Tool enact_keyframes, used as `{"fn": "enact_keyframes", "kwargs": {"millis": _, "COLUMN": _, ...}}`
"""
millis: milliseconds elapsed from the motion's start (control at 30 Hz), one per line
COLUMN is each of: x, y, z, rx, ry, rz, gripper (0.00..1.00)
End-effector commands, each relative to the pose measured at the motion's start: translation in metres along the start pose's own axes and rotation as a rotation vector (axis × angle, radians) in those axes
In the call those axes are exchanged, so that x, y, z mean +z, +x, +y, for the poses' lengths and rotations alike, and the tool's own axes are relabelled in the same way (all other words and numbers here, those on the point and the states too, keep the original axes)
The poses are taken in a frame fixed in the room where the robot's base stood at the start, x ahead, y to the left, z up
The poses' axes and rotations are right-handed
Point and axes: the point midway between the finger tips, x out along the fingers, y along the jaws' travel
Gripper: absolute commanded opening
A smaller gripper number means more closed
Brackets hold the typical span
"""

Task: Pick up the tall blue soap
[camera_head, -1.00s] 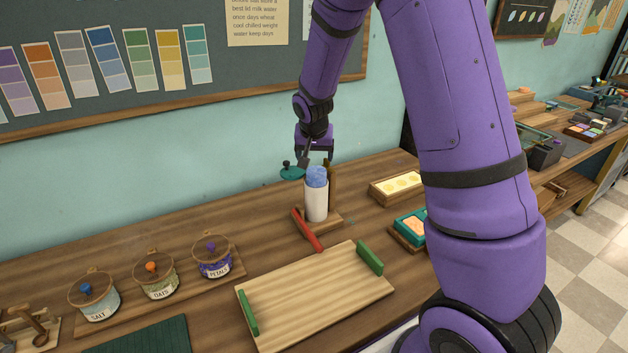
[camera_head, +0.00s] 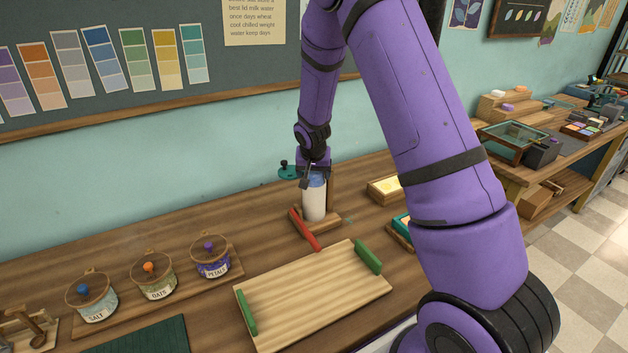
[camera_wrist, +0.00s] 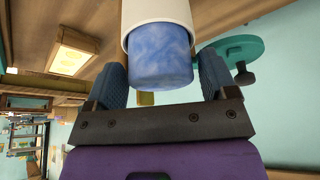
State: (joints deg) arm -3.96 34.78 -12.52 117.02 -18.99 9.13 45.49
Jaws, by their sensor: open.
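The tall blue soap (camera_wrist: 160,62) is a mottled blue cylinder whose end sticks out of a white tube (camera_head: 314,204). In the head view the tube stands upright on a small wooden base, and the soap's blue top (camera_head: 317,180) is partly hidden by my gripper. My gripper (camera_head: 314,180) points down over it. In the wrist view my gripper (camera_wrist: 160,82) is open, with one blue-grey finger on each side of the exposed soap. I see no clear contact between the fingers and the soap.
A teal disc with a knob (camera_head: 289,172) sits close beside the tube. A red bar (camera_head: 304,230) lies in front of it, near a wooden tray (camera_head: 313,295) with green handles. Labelled jars, such as the petals jar (camera_head: 211,258), stand to the left. A soap mould (camera_head: 384,190) lies right.

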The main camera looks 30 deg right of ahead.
Motion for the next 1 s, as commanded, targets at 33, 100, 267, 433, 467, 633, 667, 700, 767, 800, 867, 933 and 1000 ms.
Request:
{"fn": "enact_keyframes", "kwargs": {"millis": 33, "x": 0.0, "y": 0.0, "z": 0.0, "rx": 0.0, "ry": 0.0, "rz": 0.0, "gripper": 0.78}}
{"fn": "enact_keyframes", "kwargs": {"millis": 100, "x": 0.0, "y": 0.0, "z": 0.0, "rx": 0.0, "ry": 0.0, "rz": 0.0, "gripper": 0.78}}
{"fn": "enact_keyframes", "kwargs": {"millis": 267, "x": 0.0, "y": 0.0, "z": 0.0, "rx": 0.0, "ry": 0.0, "rz": 0.0, "gripper": 0.44}}
{"fn": "enact_keyframes", "kwargs": {"millis": 433, "x": 0.0, "y": -0.001, "z": 0.0, "rx": 0.0, "ry": -0.001, "rz": 0.0, "gripper": 0.35}}
{"fn": "enact_keyframes", "kwargs": {"millis": 467, "x": 0.0, "y": -0.001, "z": 0.0, "rx": 0.0, "ry": 0.0, "rz": 0.0, "gripper": 0.35}}
{"fn": "enact_keyframes", "kwargs": {"millis": 633, "x": -0.001, "y": -0.003, "z": 0.0, "rx": 0.0, "ry": 0.0, "rz": 0.0, "gripper": 0.35}}
{"fn": "enact_keyframes", "kwargs": {"millis": 667, "x": -0.002, "y": -0.004, "z": 0.0, "rx": 0.0, "ry": 0.0, "rz": 0.001, "gripper": 0.35}}
{"fn": "enact_keyframes", "kwargs": {"millis": 700, "x": -0.002, "y": -0.005, "z": 0.0, "rx": 0.0, "ry": 0.0, "rz": 0.001, "gripper": 0.35}}
{"fn": "enact_keyframes", "kwargs": {"millis": 767, "x": -0.004, "y": -0.01, "z": 0.0, "rx": -0.001, "ry": 0.0, "rz": 0.002, "gripper": 0.35}}
{"fn": "enact_keyframes", "kwargs": {"millis": 800, "x": -0.006, "y": -0.014, "z": 0.0, "rx": -0.001, "ry": -0.001, "rz": 0.003, "gripper": 0.35}}
{"fn": "enact_keyframes", "kwargs": {"millis": 867, "x": -0.009, "y": -0.02, "z": 0.0, "rx": -0.001, "ry": 0.0, "rz": 0.003, "gripper": 0.35}}
{"fn": "enact_keyframes", "kwargs": {"millis": 933, "x": -0.013, "y": -0.03, "z": 0.0, "rx": -0.002, "ry": 0.001, "rz": 0.003, "gripper": 0.35}}
{"fn": "enact_keyframes", "kwargs": {"millis": 1000, "x": -0.008, "y": -0.037, "z": 0.002, "rx": 0.0, "ry": -0.002, "rz": -0.001, "gripper": 0.35}}
